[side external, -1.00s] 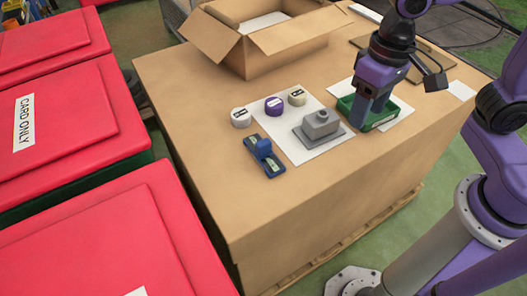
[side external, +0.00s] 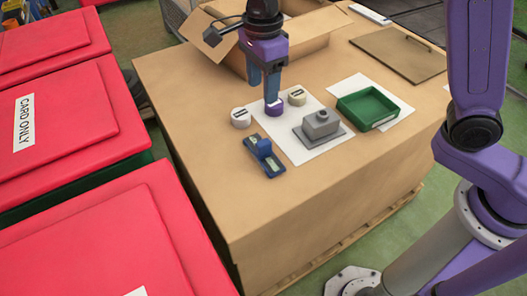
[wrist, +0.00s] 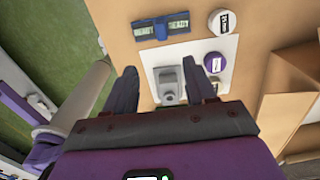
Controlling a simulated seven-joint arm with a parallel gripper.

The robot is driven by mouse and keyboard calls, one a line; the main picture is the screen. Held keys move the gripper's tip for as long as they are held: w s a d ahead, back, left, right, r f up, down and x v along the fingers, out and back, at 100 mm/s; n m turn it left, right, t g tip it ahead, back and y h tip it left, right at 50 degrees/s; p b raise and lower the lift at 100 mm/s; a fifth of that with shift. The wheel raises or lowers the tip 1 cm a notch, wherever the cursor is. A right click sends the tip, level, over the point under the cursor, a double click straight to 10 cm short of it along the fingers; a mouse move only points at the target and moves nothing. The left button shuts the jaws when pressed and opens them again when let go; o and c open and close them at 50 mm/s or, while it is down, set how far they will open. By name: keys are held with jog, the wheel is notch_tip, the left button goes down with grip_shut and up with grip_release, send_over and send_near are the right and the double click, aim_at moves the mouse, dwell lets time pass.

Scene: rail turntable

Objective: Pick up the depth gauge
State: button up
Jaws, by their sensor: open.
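The depth gauge appears to be the blue tool (side external: 264,155) with an upright middle part and pale panels on its base. It lies on the brown table left of the white sheet, and it shows at the top of the wrist view (wrist: 161,27). My gripper (side external: 271,97) is open, empty and pointing down, in front of or above the purple round piece in the side view. In the wrist view my gripper (wrist: 164,78) has its fingers apart, with the gauge beyond the fingertips.
A grey stepped block (side external: 320,127) sits on the white sheet (side external: 298,152). A white round piece (side external: 240,118), purple round piece (side external: 273,107) and cream round piece (side external: 297,97) stand nearby. A green tray (side external: 368,107) is right; an open carton (side external: 310,52) is behind. The front table is clear.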

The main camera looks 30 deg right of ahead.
aim_at(263, 142)
notch_tip(263, 142, down, 17)
jog(key=shift+d+f, duration=0.1)
jog(key=shift+d, duration=0.05)
jog(key=shift+w, duration=0.1)
grip_shut()
dwell(0.5)
